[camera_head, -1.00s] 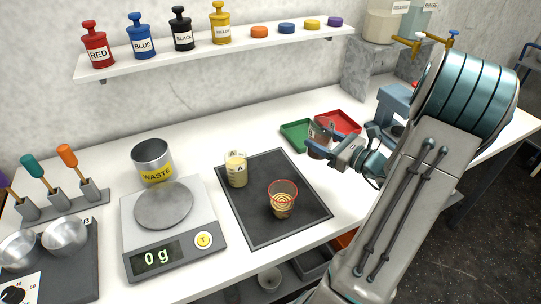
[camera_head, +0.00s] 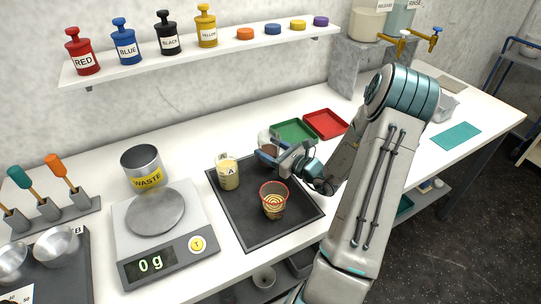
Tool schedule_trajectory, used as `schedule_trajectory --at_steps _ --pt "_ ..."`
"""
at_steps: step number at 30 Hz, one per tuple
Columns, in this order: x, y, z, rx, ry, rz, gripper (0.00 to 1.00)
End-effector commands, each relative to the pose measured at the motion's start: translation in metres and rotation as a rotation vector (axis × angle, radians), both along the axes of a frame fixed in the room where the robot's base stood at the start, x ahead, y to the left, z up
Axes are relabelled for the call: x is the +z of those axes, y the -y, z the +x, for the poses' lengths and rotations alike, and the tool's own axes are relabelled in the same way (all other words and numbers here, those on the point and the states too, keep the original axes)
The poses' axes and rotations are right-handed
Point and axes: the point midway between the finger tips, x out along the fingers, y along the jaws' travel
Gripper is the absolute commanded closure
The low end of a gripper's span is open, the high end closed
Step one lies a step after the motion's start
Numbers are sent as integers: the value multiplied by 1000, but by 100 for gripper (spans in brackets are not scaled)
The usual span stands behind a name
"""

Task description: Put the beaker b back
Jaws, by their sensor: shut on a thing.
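My gripper (camera_head: 268,157) is shut on a clear glass beaker (camera_head: 266,139) with a brown lower part, partly hidden behind the fingers. No letter can be read on it, so I cannot confirm that it is beaker b. It appears over or just behind the far right part of the dark tray (camera_head: 246,235); its height above the surface is unclear. A beaker marked A (camera_head: 228,173) with pale yellow contents stands at the tray's far left. A cup with a red rim and ring pattern (camera_head: 273,201) stands near the tray's middle right.
A scale (camera_head: 165,240) reading 0 g and a WASTE container (camera_head: 142,163) stand left of the tray. Green (camera_head: 293,130) and red (camera_head: 326,124) shallow trays lie behind my gripper. A wall shelf (camera_head: 200,58) holds bottles and coloured discs.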

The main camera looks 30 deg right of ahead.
Motion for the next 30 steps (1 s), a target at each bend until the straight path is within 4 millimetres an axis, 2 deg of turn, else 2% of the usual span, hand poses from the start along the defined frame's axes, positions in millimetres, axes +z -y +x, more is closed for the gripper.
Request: schedule_trajectory --at_steps 7,22,23,24,30 --pt "-26 0 0 1 0 2 75" --pt "-36 0 0 1 1 0 75" --pt "-34 0 0 1 0 0 33" --pt "-34 0 0 1 0 0 22" --pt "-34 0 0 1 0 0 19"
